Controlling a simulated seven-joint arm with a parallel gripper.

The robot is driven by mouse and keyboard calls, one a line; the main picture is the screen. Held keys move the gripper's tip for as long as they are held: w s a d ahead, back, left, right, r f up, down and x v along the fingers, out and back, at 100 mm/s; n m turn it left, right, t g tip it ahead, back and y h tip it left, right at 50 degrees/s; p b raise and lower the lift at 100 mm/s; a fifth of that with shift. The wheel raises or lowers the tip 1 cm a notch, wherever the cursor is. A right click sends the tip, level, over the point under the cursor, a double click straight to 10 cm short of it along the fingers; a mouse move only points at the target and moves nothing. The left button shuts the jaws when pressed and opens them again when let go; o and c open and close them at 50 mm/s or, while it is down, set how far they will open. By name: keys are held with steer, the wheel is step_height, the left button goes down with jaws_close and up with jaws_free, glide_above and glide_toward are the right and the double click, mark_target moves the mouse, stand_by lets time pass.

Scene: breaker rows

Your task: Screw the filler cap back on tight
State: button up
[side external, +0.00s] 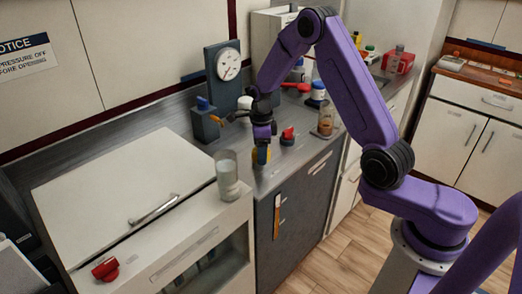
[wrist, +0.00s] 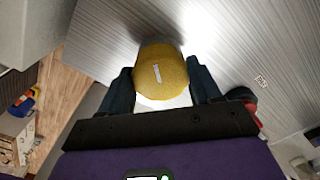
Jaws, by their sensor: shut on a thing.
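The filler cap appears as a round yellow cap with a short white mark on top (wrist: 160,75) in the wrist view. My gripper (wrist: 162,88) has one dark finger on each side of it and is shut on it.
A red knob on a dark base (side external: 287,136) stands close to the right of my gripper. A clear glass (side external: 227,175) stands to the left on the white cabinet. A jar with brown contents (side external: 326,120) and a gauge panel (side external: 227,67) stand further back.

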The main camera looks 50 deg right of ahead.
steer(key=m, duration=0.4)
steer(key=shift+w+m, duration=0.1)
steer(key=shift+m, duration=0.3)
steer(key=m, duration=0.4)
steer(key=o, duration=0.9)
